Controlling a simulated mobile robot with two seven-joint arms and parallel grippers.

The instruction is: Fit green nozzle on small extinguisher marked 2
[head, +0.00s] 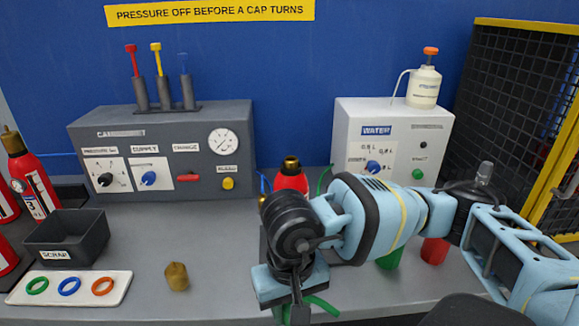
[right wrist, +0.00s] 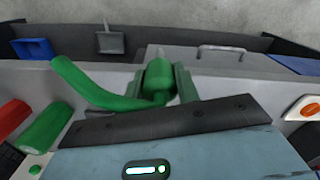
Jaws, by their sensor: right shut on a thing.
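The green nozzle (right wrist: 158,78) sits between the fingers of my right gripper (right wrist: 168,82) in the right wrist view, its curved tube reaching left. In the head view my right gripper (head: 293,295) is low at the front of the bench, and green ends of the nozzle (head: 322,306) show beside it. The gripper is shut on the nozzle. A red extinguisher (head: 291,180) with a brass top stands behind my right arm, mostly hidden; its mark cannot be seen. My left gripper is out of view.
A scrap bin (head: 68,240), a white tray with coloured rings (head: 20,296) and a brass cap (head: 177,277) are on the left of the bench. Grey (head: 160,140) and white (head: 394,115) panels stand behind. Green (head: 391,258) and red (head: 434,251) cylinders stand beneath my right arm.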

